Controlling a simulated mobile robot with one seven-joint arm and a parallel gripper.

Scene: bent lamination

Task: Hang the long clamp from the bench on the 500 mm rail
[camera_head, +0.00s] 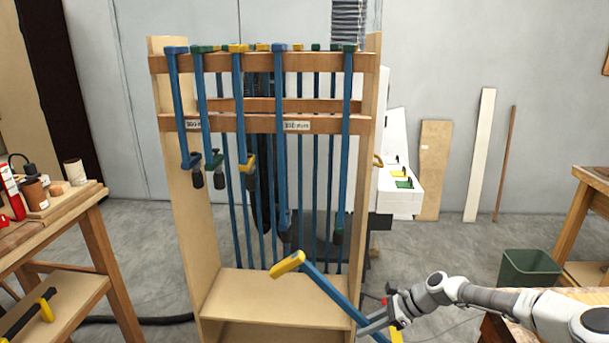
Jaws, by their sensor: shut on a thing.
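The long clamp has a blue bar (332,293) and a yellow head (287,264). It is tilted, with its head up to the left, in front of the lower part of the rack; its lower end runs out of the bottom of the picture. My gripper (370,325) is shut on the clamp's bar near the bottom edge. The clamp rack (184,215) has wooden rails across it. Its top front rail (215,62) carries several blue clamps. A second front rail (245,124) bears two labels, too small to read surely, so I cannot tell which rail is 500 mm.
Several more clamps hang further back in the rack. The rack's lower shelf (265,288) is empty. A workbench (65,225) with tools stands left, another bench (590,178) right. A green bin (530,267) stands on the floor at right. Boards (433,170) lean on the wall.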

